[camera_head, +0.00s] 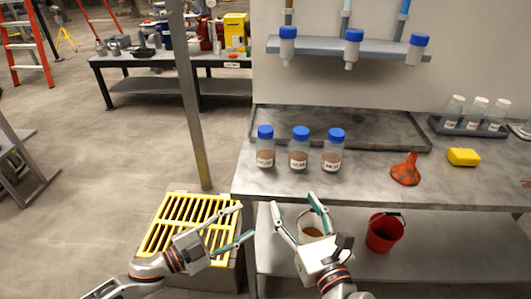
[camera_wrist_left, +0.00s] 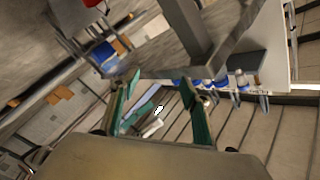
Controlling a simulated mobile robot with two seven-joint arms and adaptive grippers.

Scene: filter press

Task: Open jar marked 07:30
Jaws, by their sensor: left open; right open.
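Three clear jars with blue lids and brown contents stand upright in a row on the bench: a left jar (camera_head: 265,157), a middle jar (camera_head: 299,159) and a right jar (camera_head: 333,160). Each has a white label, too small to read with certainty, so I cannot tell which is marked 07:30. All lids are on. My left gripper (camera_head: 246,221) is open and empty, over the yellow grating and below the jars in the picture. My right gripper (camera_head: 293,203) is open and empty in front of the bench edge, apart from the jars.
A shallow grey tray (camera_head: 390,132) lies behind the jars. An orange funnel (camera_head: 406,170) and a yellow block (camera_head: 463,157) lie to the right. A wall rack (camera_head: 320,45) holds several blue-capped bottles. A post (camera_head: 188,100) stands left of the bench; a red bucket (camera_head: 382,234) is underneath.

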